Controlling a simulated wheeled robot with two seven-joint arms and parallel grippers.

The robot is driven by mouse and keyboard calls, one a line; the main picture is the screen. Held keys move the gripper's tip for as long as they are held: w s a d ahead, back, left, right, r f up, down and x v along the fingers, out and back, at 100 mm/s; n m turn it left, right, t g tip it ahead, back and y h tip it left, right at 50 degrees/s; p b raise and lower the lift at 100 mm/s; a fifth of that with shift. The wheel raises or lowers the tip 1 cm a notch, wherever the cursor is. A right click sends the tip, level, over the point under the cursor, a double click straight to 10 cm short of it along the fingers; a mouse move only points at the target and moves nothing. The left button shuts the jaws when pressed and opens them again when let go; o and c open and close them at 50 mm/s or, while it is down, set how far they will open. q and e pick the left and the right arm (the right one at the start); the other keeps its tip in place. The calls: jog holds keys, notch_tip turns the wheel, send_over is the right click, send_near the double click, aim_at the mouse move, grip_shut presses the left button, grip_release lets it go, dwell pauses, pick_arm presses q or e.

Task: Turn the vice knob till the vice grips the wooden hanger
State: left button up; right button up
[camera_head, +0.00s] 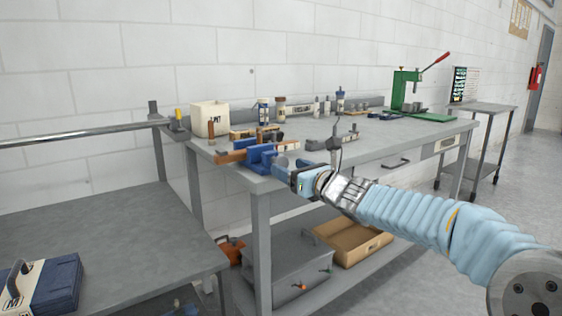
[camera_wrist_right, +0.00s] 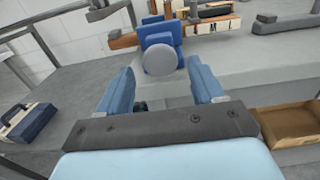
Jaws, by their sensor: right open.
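The blue vice (camera_head: 260,157) is fixed at the near left corner of the workbench. In the right wrist view the vice (camera_wrist_right: 158,36) is straight ahead, and its round grey knob (camera_wrist_right: 161,60) faces me. The wooden hanger (camera_head: 229,157) lies through the vice between its jaws; part of it also shows in the right wrist view (camera_wrist_right: 124,42). I cannot tell whether the jaws touch it. My right gripper (camera_head: 286,172) is in front of the vice. In the right wrist view its blue fingers (camera_wrist_right: 163,88) are open, with the knob just beyond and between their tips. My left gripper is not in view.
The grey workbench (camera_head: 385,143) carries a white box (camera_head: 210,119), several bottles and a green press (camera_head: 408,92) farther back. A lower grey table (camera_head: 90,240) with a blue case (camera_head: 45,285) is at left. A wooden tray (camera_head: 352,240) sits under the bench.

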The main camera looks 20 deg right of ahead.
aim_at(283, 165)
jog(key=shift+p+x, duration=0.45)
jog(key=shift+x, duration=1.85)
jog(key=c, duration=1)
jog(key=shift+o, duration=0.2)
jog(key=shift+d+m, duration=0.1)
jog(key=shift+m, duration=0.3)
